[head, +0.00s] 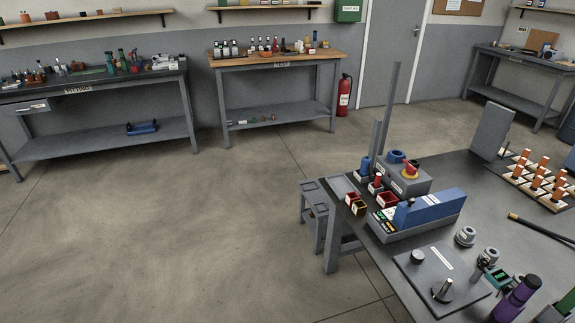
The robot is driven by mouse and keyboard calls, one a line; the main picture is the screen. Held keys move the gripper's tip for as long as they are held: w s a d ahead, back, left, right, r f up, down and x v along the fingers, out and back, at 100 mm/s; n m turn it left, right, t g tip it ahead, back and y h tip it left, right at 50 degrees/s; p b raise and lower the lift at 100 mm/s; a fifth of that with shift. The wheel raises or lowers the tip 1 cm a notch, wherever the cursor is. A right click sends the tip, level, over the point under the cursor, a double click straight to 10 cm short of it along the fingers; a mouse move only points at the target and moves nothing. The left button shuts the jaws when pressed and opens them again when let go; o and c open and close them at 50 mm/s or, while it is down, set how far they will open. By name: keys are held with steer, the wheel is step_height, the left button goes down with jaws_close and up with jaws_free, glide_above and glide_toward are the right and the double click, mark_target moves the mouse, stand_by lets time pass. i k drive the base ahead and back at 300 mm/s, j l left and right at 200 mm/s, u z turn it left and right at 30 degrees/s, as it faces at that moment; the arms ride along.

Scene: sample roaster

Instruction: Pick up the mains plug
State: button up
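I cannot pick out the mains plug for certain at this size. On the dark table at the right stands a grey box (409,183) with a blue round fitting (396,156) and a red-and-yellow knob (411,170) on top. A small blue piece (364,167) stands just left of the box; I cannot tell what it is. My gripper is not in view.
The dark table (335,236) also carries a blue-and-grey unit (430,209), a grey plate (438,268), a rack of orange-topped pieces (537,173) and a purple cylinder (517,300). Benches line the back wall, with a fire extinguisher (344,95) between them. The floor (170,230) at left is clear.

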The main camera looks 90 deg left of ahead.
mark_target(364, 172)
steer(key=u, duration=2.4)
steer(key=i+j, duration=0.1)
steer(key=i, duration=1.05)
steer(key=i+j, duration=0.1)
steer(key=i, duration=1)
